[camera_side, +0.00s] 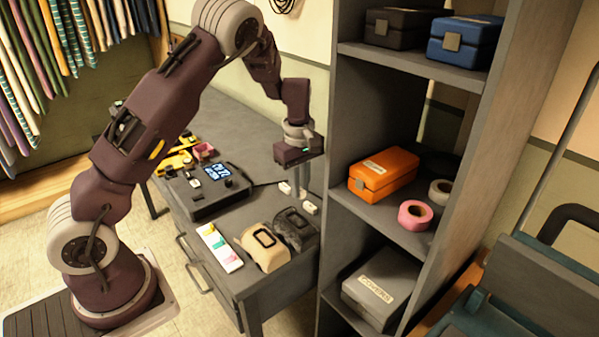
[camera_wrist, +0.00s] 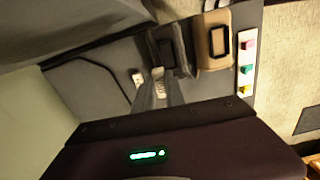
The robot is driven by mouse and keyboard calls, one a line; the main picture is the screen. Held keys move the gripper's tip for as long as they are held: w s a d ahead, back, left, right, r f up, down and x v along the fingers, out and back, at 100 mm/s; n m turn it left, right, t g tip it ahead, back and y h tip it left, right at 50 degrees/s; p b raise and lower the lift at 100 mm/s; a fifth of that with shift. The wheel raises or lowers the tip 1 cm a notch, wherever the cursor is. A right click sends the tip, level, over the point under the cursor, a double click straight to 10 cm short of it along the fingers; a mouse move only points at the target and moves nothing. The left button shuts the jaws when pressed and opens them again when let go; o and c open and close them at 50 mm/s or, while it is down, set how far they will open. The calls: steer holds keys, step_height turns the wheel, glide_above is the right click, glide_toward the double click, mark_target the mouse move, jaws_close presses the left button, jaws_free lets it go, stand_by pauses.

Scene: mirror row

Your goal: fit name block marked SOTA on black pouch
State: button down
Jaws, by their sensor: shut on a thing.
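My gripper (camera_side: 300,193) points down over the desk, behind the black pouch, its fingers close together. In the wrist view the fingers (camera_wrist: 160,76) are shut on a small white name block (camera_wrist: 160,88); its lettering is too small to read. The black pouch (camera_side: 294,229) lies on the desk beside a tan pouch (camera_side: 264,249). The black pouch also shows in the wrist view (camera_wrist: 167,48), just beyond the fingertips and apart from them. Its dark frame is hard to make out.
Small white blocks (camera_side: 285,187) (camera_side: 311,208) show near the fingers. A white strip with coloured pieces (camera_side: 219,247) lies left of the tan pouch. A grey shelf unit (camera_side: 408,228) rises close on the right.

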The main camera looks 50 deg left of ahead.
mark_target(299, 222)
steer(key=shift+s+d+f+n, duration=0.25)
steer(key=shift+s+d+n, duration=0.05)
steer(key=shift+s+d, duration=0.7)
steer(key=shift+f, duration=2.3)
steer(key=shift+f, duration=0.5)
steer(key=c, duration=1.3)
jaws_free()
steer(key=shift+r, duration=0.1)
step_height(299, 222, up, 7)
steer(key=shift+f, duration=0.1)
